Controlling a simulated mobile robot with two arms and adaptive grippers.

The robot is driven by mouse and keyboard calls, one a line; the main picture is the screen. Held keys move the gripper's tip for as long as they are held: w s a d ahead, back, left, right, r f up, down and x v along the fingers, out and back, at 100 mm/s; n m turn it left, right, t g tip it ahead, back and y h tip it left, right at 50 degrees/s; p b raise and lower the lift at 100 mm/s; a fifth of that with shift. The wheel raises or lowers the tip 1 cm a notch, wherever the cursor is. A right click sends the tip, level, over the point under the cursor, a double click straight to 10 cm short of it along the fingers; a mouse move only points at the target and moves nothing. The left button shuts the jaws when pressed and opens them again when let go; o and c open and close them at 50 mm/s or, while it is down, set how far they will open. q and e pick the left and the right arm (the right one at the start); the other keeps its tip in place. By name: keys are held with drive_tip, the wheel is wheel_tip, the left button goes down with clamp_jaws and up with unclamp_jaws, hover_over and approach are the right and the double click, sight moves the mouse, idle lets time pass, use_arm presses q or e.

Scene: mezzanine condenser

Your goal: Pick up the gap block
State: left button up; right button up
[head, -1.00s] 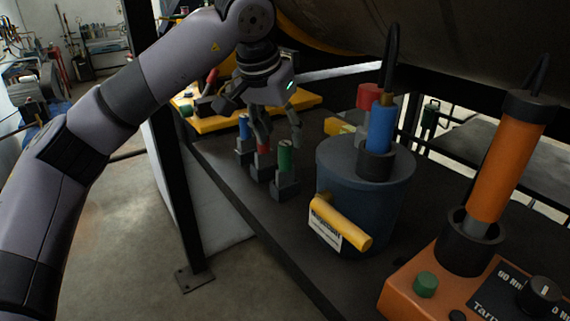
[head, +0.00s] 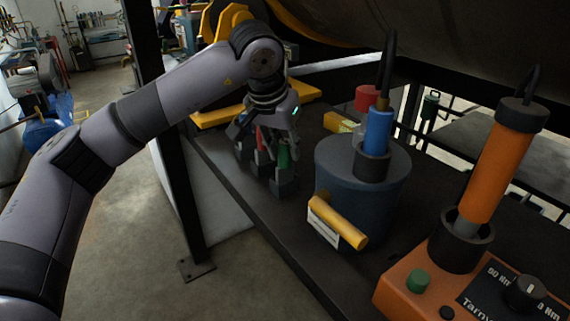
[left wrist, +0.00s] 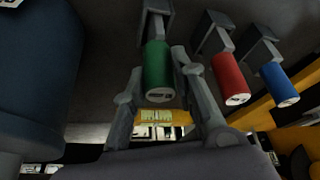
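Three handled pieces stand in a row on the dark bench: one with a green handle (head: 284,155), one red (head: 261,140) and one blue (head: 242,117), each on a grey block-like base. Nothing readable marks which is the gap block. My left gripper (head: 268,138) is down among them, partly hiding them in the head view. In the left wrist view, the open fingers (left wrist: 157,62) stand either side of the green handle (left wrist: 159,72), with no clear grip on it. The red handle (left wrist: 229,78) and blue handle (left wrist: 279,84) lie right of the fingers. My right gripper is out of view.
A dark blue-grey canister (head: 362,190) with a yellow handle (head: 338,222) stands close right of the row. An orange control box (head: 415,290) with an orange tool (head: 497,165) is at front right. A yellow tray (head: 215,116) lies behind. A black post (head: 178,170) stands left.

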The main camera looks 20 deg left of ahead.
use_arm(q)
clamp_jaws()
drive_tip(key=shift+r, duration=0.2)
